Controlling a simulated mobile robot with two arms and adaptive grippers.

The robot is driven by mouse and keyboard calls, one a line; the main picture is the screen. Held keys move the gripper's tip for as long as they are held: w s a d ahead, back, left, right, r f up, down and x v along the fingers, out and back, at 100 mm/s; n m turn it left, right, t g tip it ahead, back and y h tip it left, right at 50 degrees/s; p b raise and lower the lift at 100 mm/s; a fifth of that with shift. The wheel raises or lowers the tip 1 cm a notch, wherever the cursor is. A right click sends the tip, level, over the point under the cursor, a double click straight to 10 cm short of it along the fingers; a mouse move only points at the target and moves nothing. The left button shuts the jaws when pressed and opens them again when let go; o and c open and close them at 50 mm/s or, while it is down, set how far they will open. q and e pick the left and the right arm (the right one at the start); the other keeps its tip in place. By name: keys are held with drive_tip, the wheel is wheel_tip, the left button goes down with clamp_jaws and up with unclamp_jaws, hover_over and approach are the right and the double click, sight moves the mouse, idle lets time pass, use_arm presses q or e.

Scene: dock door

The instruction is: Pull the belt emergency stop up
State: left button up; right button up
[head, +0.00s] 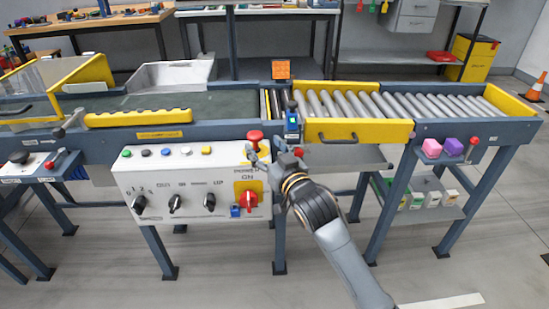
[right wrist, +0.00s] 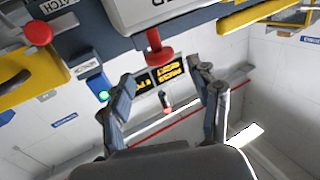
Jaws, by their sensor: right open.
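The belt emergency stop (head: 255,136) is a red mushroom button at the top right corner of the white control panel (head: 190,185). In the right wrist view the red button (right wrist: 157,48) appears upside down, just beyond and between the spread fingertips. My right gripper (head: 262,156) is open and empty, close to the button on its front right side. It also shows in the right wrist view (right wrist: 163,82), with a finger on each side and a clear gap between them. I see no contact with the button. My left gripper is not in view.
A red switch on a yellow plate (head: 248,197) sits below the button. A blue device (head: 291,122) and a red knob (head: 298,153) are close on the right. The yellow gate (head: 358,131) and roller conveyor (head: 390,105) lie further right.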

drive_tip(key=v, duration=0.5)
drive_tip(key=shift+s+d, duration=0.1)
drive_tip(key=shift+s, duration=0.2)
